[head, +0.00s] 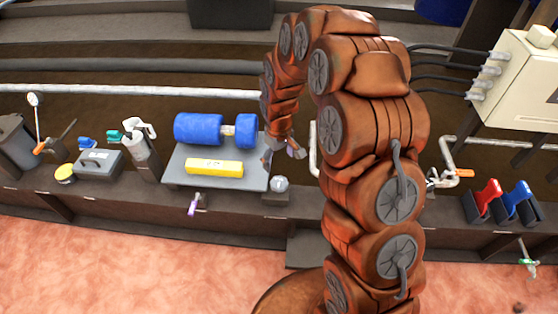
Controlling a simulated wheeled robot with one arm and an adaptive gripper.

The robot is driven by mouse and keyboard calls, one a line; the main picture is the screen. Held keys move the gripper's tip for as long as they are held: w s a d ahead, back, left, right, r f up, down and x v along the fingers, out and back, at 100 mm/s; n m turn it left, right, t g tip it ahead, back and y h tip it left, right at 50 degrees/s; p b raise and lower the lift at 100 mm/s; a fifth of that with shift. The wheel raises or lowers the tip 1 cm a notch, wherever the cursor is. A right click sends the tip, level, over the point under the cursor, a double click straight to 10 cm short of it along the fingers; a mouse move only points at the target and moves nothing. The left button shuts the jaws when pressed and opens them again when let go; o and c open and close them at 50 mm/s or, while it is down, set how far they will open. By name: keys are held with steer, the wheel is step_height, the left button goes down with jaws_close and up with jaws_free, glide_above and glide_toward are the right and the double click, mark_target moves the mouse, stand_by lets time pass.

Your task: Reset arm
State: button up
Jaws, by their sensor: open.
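My orange-brown arm rises from the bottom middle of the head view, arches over and bends down to the left. My gripper (284,147) hangs at its end, just right of a grey plate (217,182) on the bench. The gripper is small here and partly hidden by the arm's last links. I see nothing held in it. A blue cylinder (198,129) with a second blue section beside it lies on the plate. A yellow bar (214,168) lies in front of it.
Red (484,200) and blue (521,203) clamps stand right, below a pale box (520,80) with cables. Pipes run behind. The pinkish floor in front is clear.

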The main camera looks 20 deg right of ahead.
stand_by(0.5)
steer(key=s+r+m+g, duration=0.1)
steer(key=s+r+m, duration=0.1)
steer(key=s+r, duration=0.65)
steer(key=s+r+m+g, duration=0.1)
steer(key=s+r, duration=0.3)
steer(key=s, duration=1)
steer(key=s+r+m+g, duration=0.1)
steer(key=s+r+m, duration=0.1)
steer(key=s+r, duration=0.65)
steer(key=s+r+p, duration=0.1)
steer(key=r+p, duration=1)
steer(key=p, duration=0.1)
steer(key=s+r+t+p, duration=0.1)
steer(key=s+r+p, duration=0.1)
steer(key=r+p, duration=1)
steer(key=shift+s, duration=0.25)
steer(key=shift+d, duration=0.1)
